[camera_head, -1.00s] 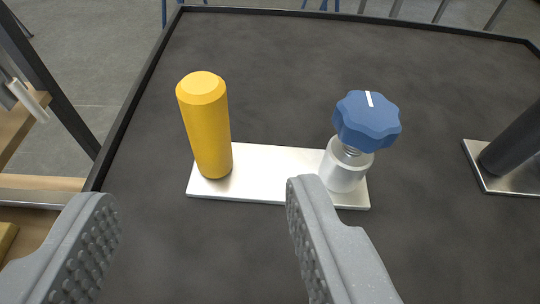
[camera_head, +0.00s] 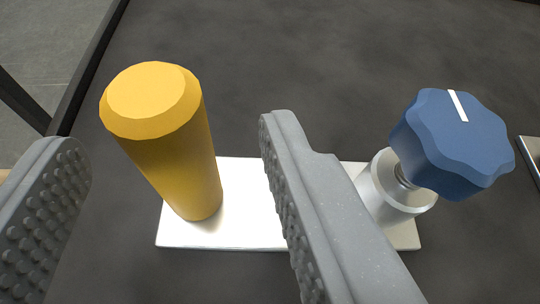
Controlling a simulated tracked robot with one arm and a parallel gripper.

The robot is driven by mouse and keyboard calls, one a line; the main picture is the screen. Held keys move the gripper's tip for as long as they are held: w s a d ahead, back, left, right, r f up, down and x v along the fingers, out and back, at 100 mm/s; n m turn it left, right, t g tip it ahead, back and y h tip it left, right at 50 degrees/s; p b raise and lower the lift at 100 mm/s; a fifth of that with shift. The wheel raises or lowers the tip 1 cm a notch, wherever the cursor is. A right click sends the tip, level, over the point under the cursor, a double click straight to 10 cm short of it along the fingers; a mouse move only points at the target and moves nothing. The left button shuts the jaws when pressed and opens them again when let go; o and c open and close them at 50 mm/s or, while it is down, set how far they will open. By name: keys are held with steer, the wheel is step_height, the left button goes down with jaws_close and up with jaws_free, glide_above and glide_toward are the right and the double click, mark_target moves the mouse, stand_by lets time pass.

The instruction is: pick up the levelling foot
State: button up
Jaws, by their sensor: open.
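The levelling foot appears to be the assembly on a white plate (camera_head: 250,205). A yellow faceted post (camera_head: 178,150) stands at the plate's left end. At its right end, a blue lobed knob (camera_head: 455,145) with a white mark sits on a short threaded stem in a silver cylindrical socket (camera_head: 385,195). My gripper (camera_head: 165,135) is open. In the picture its fingers lie to either side of the yellow post, with visible gaps on both sides.
The assembly lies on a dark mottled tabletop (camera_head: 330,60) with a raised black edge (camera_head: 90,65) at the left. Part of another metal plate (camera_head: 532,150) shows at the right edge. The surface behind the assembly is clear.

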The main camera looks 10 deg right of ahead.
mark_target(163, 165)
steer(key=shift+p+x, duration=0.3)
steer(key=shift+x, duration=1.5)
steer(key=shift+s+a+f, duration=0.1)
steer(key=shift+a+f, duration=0.05)
steer(key=shift+f, duration=0.05)
steer(key=shift+c, duration=0.3)
jaws_close()
